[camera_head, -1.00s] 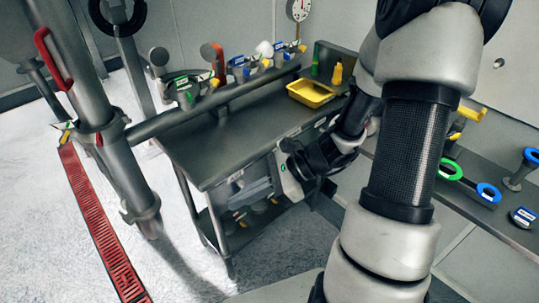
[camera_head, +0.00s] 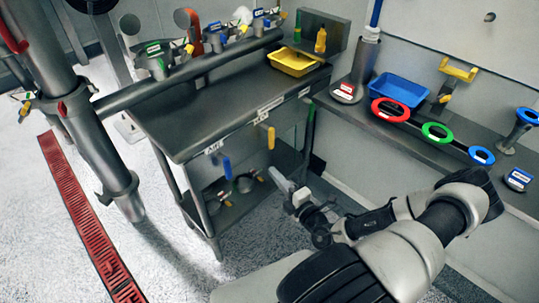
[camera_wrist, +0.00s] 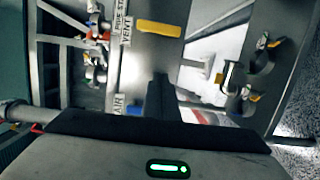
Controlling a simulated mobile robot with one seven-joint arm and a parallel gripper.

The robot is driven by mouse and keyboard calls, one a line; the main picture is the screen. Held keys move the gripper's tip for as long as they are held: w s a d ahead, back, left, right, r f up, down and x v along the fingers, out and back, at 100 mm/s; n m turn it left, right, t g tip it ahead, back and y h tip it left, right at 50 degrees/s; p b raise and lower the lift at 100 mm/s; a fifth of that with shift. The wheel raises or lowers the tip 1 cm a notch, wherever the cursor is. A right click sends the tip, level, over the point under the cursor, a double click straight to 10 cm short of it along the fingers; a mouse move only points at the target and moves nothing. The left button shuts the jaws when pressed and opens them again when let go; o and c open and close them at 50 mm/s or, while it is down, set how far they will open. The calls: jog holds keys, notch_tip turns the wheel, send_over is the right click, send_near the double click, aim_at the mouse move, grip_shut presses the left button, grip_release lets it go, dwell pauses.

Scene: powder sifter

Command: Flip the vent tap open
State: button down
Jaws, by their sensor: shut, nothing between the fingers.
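The vent tap shows as a yellow handle (camera_head: 271,137) hanging down from the front edge of the grey table, by a white label. In the wrist view the yellow handle (camera_wrist: 159,28) lies sideways at the top, beside a label reading VENT. A blue handle (camera_head: 227,167) hangs farther left on the same edge; part of it shows in the wrist view (camera_wrist: 135,108). My gripper (camera_head: 276,173) is shut and empty, below the yellow handle in the head view and apart from it. Its dark fingers (camera_wrist: 160,88) point toward the table front.
A lower shelf (camera_head: 283,155) with several taps lies under the table. A yellow tray (camera_head: 294,62) stands on top. At right, a wall bench (camera_head: 350,107) holds a blue tray (camera_head: 398,90) and red, green and blue rings. A red floor grate (camera_head: 80,207) runs at left.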

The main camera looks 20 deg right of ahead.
jog(key=shift+d+f+m+h, duration=0.25)
jog(key=shift+d+m+h, duration=0.05)
jog(key=shift+m+h, duration=0.1)
jog(key=w+d+b, duration=0.2)
jog(key=w, duration=0.9)
jog(key=shift+w+d, duration=0.2)
jog(key=shift+d, duration=0.1)
